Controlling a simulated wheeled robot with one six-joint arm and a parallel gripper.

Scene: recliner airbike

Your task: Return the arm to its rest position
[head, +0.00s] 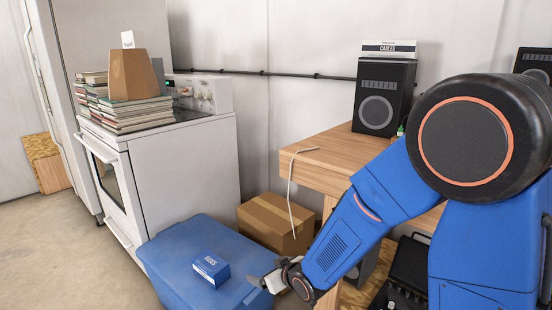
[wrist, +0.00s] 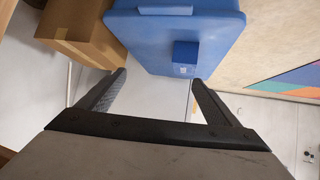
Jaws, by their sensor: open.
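My blue arm (head: 350,235) with black joints reaches from the right side of the head view down and to the left. My gripper (head: 265,283) is over the right edge of the blue bin (head: 180,240), and its fingertips are hard to make out there. In the wrist view my gripper (wrist: 158,82) has two dark fingers set wide apart with nothing between them. A small blue box (head: 211,268) sits on the bin's lid, apart from the gripper. It also shows in the wrist view (wrist: 186,55), beyond the fingers.
A wooden table (head: 330,160) with a black speaker (head: 384,95) stands close to my arm. A cardboard box (head: 275,222) is on the floor behind the bin. A white stove (head: 185,165) holds stacked books (head: 130,115). Open floor (head: 60,250) lies at the left.

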